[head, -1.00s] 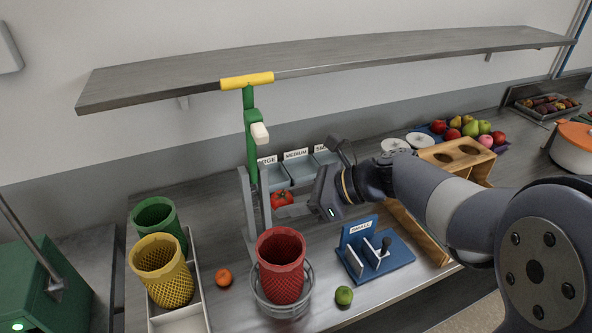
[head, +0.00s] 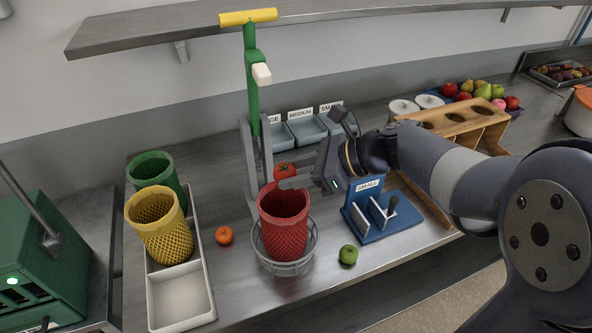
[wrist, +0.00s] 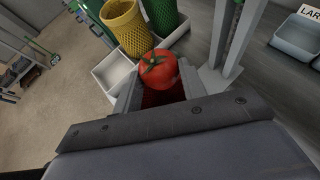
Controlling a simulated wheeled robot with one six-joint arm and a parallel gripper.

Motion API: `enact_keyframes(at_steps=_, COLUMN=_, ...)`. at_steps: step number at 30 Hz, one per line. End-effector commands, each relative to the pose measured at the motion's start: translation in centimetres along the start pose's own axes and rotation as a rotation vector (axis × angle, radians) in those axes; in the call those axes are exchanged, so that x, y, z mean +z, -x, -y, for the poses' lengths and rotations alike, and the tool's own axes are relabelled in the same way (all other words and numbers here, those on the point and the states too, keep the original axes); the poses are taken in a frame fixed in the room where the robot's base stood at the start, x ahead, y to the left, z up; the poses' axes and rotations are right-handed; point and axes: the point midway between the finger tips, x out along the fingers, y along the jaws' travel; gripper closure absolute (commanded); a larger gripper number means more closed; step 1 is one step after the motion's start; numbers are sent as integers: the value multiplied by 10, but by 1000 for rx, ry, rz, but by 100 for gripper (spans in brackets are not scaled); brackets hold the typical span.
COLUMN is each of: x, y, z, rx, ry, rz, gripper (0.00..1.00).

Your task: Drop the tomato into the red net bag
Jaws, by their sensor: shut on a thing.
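The red tomato (wrist: 159,71) with a green stem is between my gripper's fingers in the wrist view. In the head view the tomato (head: 285,170) shows just behind the far rim of the red net bag, partly hidden by my gripper. My gripper (head: 290,177) is shut on the tomato. The red net bag (head: 284,228) stands upright and open in a grey wire basket (head: 312,243). In the wrist view the red net bag (wrist: 162,98) shows below the tomato, mostly hidden by it and my gripper.
Yellow (head: 163,232) and green (head: 153,168) net bags stand in a white tray (head: 181,299) at the left. An orange fruit (head: 224,235) and a lime (head: 348,254) lie beside the basket. A blue stand labelled SMALL (head: 385,218) is right.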

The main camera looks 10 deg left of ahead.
Motion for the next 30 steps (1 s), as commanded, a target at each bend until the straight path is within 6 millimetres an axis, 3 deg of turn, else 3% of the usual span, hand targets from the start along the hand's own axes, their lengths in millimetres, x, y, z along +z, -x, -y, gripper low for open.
enact_keyframes(at_steps=2, x=0, y=0, z=0, rx=0, ry=0, rz=0, gripper=82)
enact_keyframes(at_steps=3, x=1, y=0, z=0, rx=0, ry=0, rz=0, gripper=60)
enact_keyframes(at_steps=12, x=0, y=0, z=0, rx=0, ry=0, rz=0, gripper=35)
enact_keyframes(at_steps=23, x=0, y=9, z=1, rx=-3, ry=0, rz=0, gripper=35)
enact_keyframes(at_steps=30, x=0, y=51, z=1, rx=-7, ry=1, rz=0, gripper=35)
